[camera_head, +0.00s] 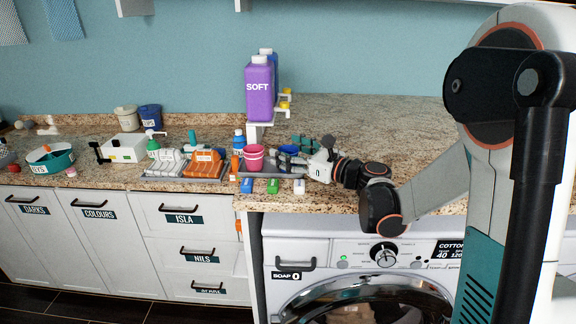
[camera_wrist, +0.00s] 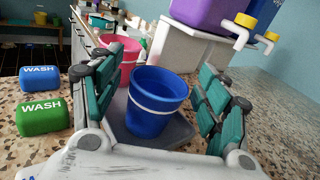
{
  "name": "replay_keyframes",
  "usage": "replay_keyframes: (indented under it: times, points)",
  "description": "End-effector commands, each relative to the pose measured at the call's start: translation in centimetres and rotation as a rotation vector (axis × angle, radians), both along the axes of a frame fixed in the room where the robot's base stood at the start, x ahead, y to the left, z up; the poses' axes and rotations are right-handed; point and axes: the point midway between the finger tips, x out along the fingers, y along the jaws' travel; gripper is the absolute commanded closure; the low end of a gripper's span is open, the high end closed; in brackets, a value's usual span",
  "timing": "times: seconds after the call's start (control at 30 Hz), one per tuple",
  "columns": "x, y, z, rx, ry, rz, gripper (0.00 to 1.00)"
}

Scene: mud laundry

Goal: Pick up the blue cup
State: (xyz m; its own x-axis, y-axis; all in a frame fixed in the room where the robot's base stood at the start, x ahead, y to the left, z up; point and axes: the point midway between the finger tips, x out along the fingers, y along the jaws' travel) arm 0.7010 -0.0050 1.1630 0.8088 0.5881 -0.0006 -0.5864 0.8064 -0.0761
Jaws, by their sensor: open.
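The blue cup (camera_wrist: 155,103) has a white band and stands upright on a grey tray (camera_wrist: 178,132) in the wrist view. My gripper (camera_wrist: 160,95) is open, with one teal-padded finger on each side of the cup and visible gaps between pads and cup. In the head view the blue cup (camera_head: 289,150) is partly hidden behind my gripper (camera_head: 291,156), which reaches in from the right, low over the counter. A pink cup (camera_head: 253,157) stands just left of it; in the wrist view the pink cup (camera_wrist: 120,55) is behind the left finger.
Purple SOFT bottle (camera_head: 259,90) stands on a white riser (camera_head: 256,132) behind the cups. Green (camera_wrist: 40,118) and blue (camera_wrist: 41,80) WASH blocks lie beside the tray. Orange and white shoes (camera_head: 204,160) sit further left. The counter (camera_head: 400,125) behind my arm is clear.

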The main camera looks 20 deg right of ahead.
Motion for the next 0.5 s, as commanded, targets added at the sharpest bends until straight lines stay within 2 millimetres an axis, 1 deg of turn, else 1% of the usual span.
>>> replay_keyframes:
  times: [0.07, 0.23, 0.27, 0.3, 0.37, 0.4, 0.43, 0.5]
  points:
    - [0.33, 0.30, -0.04, 0.000, 0.000, 0.001, 0.31]
    - [0.32, 0.25, 0.05, 0.000, 0.000, 0.000, 0.31]
    - [0.32, 0.25, 0.05, 0.000, 0.000, 0.000, 0.35]
    - [0.32, 0.25, 0.05, 0.000, 0.000, 0.000, 0.44]
    - [0.32, 0.25, 0.05, 0.000, 0.000, 0.000, 0.58]
    - [0.32, 0.24, 0.05, 0.000, 0.000, 0.000, 0.67]
    - [0.31, 0.24, 0.04, 0.000, 0.000, 0.000, 0.72]
    - [0.31, 0.24, 0.04, 0.000, 0.000, 0.000, 0.73]
